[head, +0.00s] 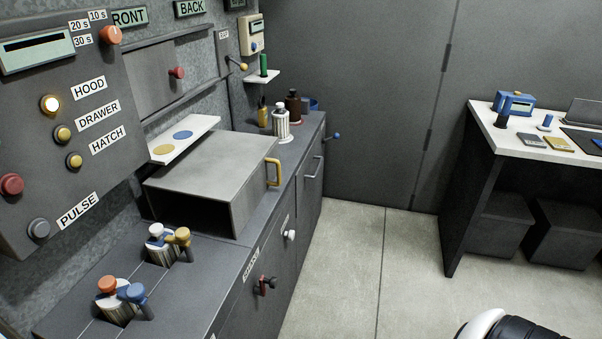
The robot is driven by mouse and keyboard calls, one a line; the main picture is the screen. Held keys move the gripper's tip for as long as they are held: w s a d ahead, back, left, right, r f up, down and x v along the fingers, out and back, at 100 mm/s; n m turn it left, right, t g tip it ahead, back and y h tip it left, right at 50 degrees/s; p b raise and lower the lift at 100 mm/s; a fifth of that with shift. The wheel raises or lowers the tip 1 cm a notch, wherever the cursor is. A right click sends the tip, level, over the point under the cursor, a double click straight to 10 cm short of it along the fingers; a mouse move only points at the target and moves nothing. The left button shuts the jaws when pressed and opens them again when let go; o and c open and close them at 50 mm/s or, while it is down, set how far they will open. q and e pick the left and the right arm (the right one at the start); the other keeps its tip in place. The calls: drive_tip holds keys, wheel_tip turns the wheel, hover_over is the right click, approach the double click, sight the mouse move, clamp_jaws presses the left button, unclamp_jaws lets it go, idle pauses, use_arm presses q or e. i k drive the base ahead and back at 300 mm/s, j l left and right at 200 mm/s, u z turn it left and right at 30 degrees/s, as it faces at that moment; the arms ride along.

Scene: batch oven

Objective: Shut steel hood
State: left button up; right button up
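The steel hood (215,170) is a grey box on the counter at the left, below a small white shelf. A yellow handle (274,172) is fixed on its right side. Its near-left side shows a dark opening, and its inside is mostly in shadow. Neither gripper shows in the head view. Only a white and black rounded part, probably of my own arm, shows at the bottom right edge, well away from the hood.
A control panel (62,150) has a glowing button (50,104) beside the HOOD label. Jars stand behind the hood. A white-topped table (540,140) is at right; the floor between is clear.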

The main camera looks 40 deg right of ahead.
sight(237, 169)
drive_tip(key=z, duration=1)
